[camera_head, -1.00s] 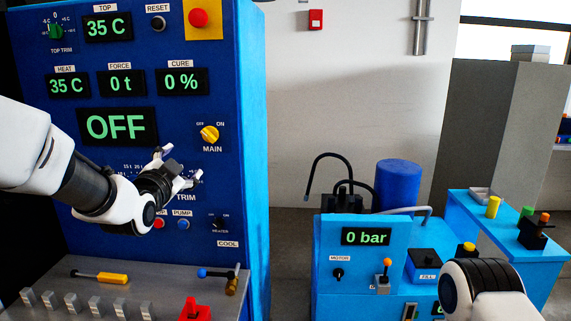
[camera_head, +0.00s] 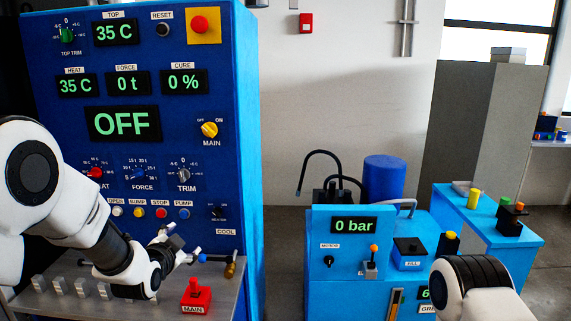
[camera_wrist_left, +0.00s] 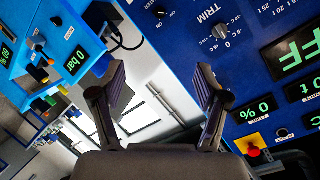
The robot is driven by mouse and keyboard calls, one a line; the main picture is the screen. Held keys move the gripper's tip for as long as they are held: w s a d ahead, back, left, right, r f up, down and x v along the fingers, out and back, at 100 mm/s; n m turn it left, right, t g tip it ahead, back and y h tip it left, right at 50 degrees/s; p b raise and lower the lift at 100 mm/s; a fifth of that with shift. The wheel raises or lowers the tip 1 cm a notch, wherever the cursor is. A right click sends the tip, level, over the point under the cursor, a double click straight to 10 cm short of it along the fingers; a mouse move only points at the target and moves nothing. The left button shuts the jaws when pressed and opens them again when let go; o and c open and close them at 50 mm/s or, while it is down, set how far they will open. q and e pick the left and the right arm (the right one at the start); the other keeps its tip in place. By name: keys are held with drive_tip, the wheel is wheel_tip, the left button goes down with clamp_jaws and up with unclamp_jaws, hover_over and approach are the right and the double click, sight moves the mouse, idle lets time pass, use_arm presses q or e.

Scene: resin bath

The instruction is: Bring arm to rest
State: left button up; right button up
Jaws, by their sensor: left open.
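My left arm comes in from the left in the head view. Its gripper (camera_head: 182,248) is low in front of the blue press panel (camera_head: 150,60), over the back part of the grey shelf and beside the blue-tipped lever. The left wrist view shows the two fingers (camera_wrist_left: 158,92) spread apart with nothing between them. The panel's TRIM knob (camera_wrist_left: 221,31) shows beyond the fingers there. My right arm shows at the lower right of the head view as a white and black link; its gripper is out of frame.
A red MAIN block (camera_head: 195,297) sits on the grey shelf (camera_head: 235,300) close to my left gripper. The blue pump unit (camera_head: 335,275) stands to the right, with a blue side table (camera_head: 525,243) behind. Open floor and the white wall lie between press and pump.

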use_arm(q)
drive_tip(key=s+f+n+g, duration=0.1)
drive_tip(key=s+f+g, duration=0.2)
drive_tip(key=s+f, duration=0.5)
drive_tip(key=s+f+g, duration=0.2)
drive_tip(key=s+f, duration=0.3)
drive_tip(key=f, duration=0.7)
drive_tip(key=s+f+n+g, duration=0.1)
drive_tip(key=s+f+g, duration=0.2)
drive_tip(key=s+f, duration=0.5)
drive_tip(key=s+f+n+g, duration=0.3)
drive_tip(key=s+f, duration=0.1)
drive_tip(key=s, duration=0.7)
drive_tip(key=s+f+n+g, duration=0.3)
drive_tip(key=s+f+n, duration=0.1)
drive_tip(key=s, duration=0.8)
drive_tip(key=shift+a+y, duration=0.3)
drive_tip(key=shift+a, duration=0.05)
drive_tip(key=shift+f, duration=0.1)
drive_tip(key=shift+c, duration=0.4)
